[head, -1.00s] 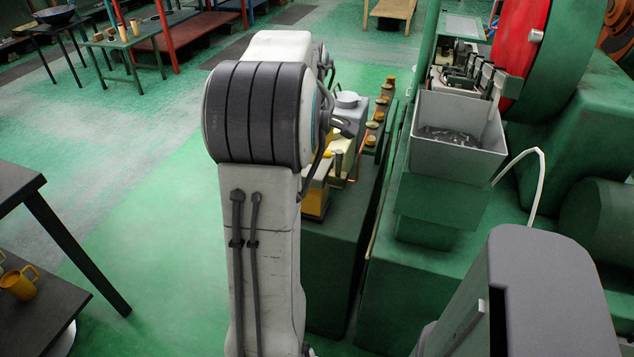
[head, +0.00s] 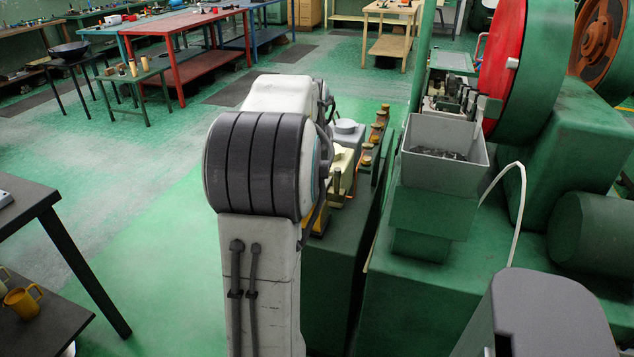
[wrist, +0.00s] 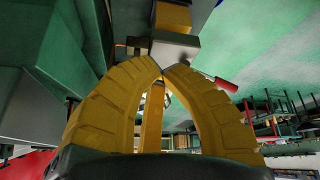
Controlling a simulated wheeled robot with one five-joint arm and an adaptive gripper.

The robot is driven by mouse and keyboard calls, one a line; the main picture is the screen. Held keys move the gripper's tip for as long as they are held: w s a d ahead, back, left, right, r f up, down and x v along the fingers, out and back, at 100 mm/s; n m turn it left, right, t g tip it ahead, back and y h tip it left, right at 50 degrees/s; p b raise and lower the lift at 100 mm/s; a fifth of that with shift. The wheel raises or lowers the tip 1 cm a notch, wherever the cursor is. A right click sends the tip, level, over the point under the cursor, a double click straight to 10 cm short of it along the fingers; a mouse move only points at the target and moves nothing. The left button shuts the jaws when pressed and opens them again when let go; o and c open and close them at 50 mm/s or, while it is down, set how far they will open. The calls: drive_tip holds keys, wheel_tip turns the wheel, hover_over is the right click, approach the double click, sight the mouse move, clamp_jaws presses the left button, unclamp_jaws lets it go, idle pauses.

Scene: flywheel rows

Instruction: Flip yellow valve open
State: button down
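In the head view a yellow part (head: 318,222) shows low beside my arm, on the green machine base, mostly hidden by the arm. I cannot tell whether it is the yellow valve. In the wrist view the yellow fingers of my gripper (wrist: 162,70) curve together and meet at the tips, with no object clearly seen between them. A yellow block with a grey part (wrist: 173,45) shows just beyond the tips; whether they touch it I cannot tell. A red handle-like piece (wrist: 226,86) is right of the tips. My gripper is hidden behind my arm in the head view.
A cream block (head: 341,165) and a row of yellow-topped knobs (head: 376,130) stand beyond my arm. A grey bin (head: 445,165) and a red and green flywheel (head: 505,65) are at the right. A dark table (head: 30,200) stands at the left, with clear green floor between.

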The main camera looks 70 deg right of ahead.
drive_tip(key=shift+w+d+f+m+p, duration=0.35)
drive_tip(key=shift+d+f+m+p, duration=0.1)
drive_tip(key=shift+d+f+p, duration=0.9)
drive_tip(key=shift+w+d+f+m+p, duration=0.35)
drive_tip(key=shift+d+f+m+p, duration=0.15)
drive_tip(key=shift+d+f+p, duration=0.8)
drive_tip(key=shift+w+d+f+m+p, duration=0.35)
drive_tip(key=shift+d+f+m+p, duration=0.1)
drive_tip(key=shift+d+f+p, duration=0.85)
drive_tip(key=shift+d+f, duration=0.1)
drive_tip(key=shift+d, duration=0.05)
drive_tip(key=shift+d, duration=0.1)
drive_tip(key=shift+w+d+f+b, duration=0.2)
drive_tip(key=shift+d+b, duration=0.15)
drive_tip(key=shift+b, duration=0.65)
drive_tip(key=shift+w+d+r, duration=0.1)
drive_tip(key=shift+d+r, duration=0.05)
drive_tip(key=shift+r, duration=0.25)
